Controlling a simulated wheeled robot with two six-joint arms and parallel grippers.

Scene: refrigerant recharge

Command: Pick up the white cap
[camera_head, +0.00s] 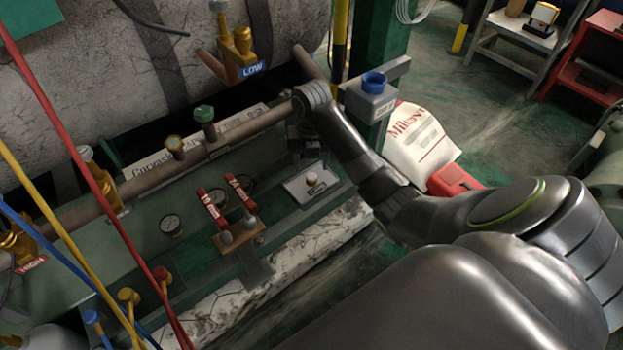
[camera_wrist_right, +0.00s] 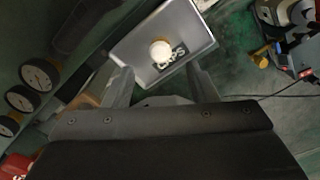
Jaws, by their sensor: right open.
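The white cap (camera_head: 312,179) is small and round, and sits on a light grey tray (camera_head: 298,190) on the green bench. In the right wrist view the cap (camera_wrist_right: 161,50) shows on the tray (camera_wrist_right: 192,32), just above the black "CAPS" lettering. My right gripper (camera_head: 306,148) is above and behind the tray in the head view, partly hidden against dark parts. In the wrist view its two fingers (camera_wrist_right: 162,84) are apart with nothing between them, and the cap shows beyond their tips, roughly centred. My left gripper is not in view.
A copper pipe (camera_head: 250,127) with a green-capped valve (camera_head: 205,120) runs behind the bench. Two red-handled valves (camera_head: 211,208) stand left of the tray. Coloured hoses cross the left side.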

